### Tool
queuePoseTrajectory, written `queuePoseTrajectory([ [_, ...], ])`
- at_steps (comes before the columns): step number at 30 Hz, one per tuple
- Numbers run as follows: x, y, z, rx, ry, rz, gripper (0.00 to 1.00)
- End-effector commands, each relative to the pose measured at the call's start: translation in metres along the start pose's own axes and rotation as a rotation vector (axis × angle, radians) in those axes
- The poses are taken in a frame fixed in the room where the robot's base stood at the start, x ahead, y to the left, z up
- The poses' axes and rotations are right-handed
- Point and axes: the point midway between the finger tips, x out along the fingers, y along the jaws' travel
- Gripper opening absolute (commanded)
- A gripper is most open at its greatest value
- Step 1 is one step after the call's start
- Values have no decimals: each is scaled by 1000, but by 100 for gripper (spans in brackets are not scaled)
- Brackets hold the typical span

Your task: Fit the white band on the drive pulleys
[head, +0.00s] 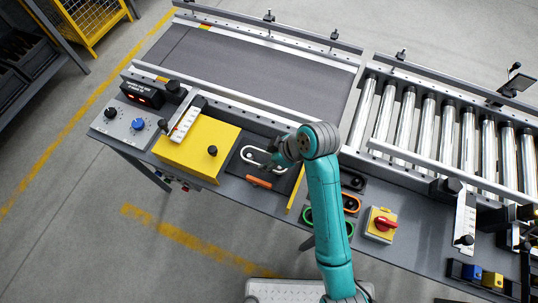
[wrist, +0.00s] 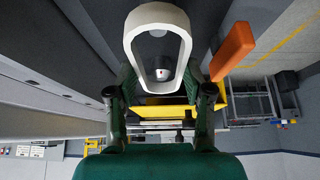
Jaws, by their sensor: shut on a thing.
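The white band (head: 250,154) is a long closed loop at the dark recess (head: 285,184) beside the yellow cover. My gripper (head: 272,163) is at the right end of the loop. In the wrist view, the white band (wrist: 132,42) stands between the fingers of my gripper (wrist: 157,92), which is shut on its near end. A small round part with a red mark (wrist: 163,73) shows through the loop, perhaps a pulley. I cannot tell whether the band is around the drive pulleys or only above them.
An orange bar (head: 258,182) lies just in front of the band; it also shows in the wrist view (wrist: 232,50). The yellow cover (head: 200,148) is to the left. The conveyor lies behind.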

Motion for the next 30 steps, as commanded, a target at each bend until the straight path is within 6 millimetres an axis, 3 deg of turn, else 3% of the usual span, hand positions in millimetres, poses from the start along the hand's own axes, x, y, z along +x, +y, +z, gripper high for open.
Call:
queuePoseTrajectory([
  [30,22,0,13,0,0,0,25],
])
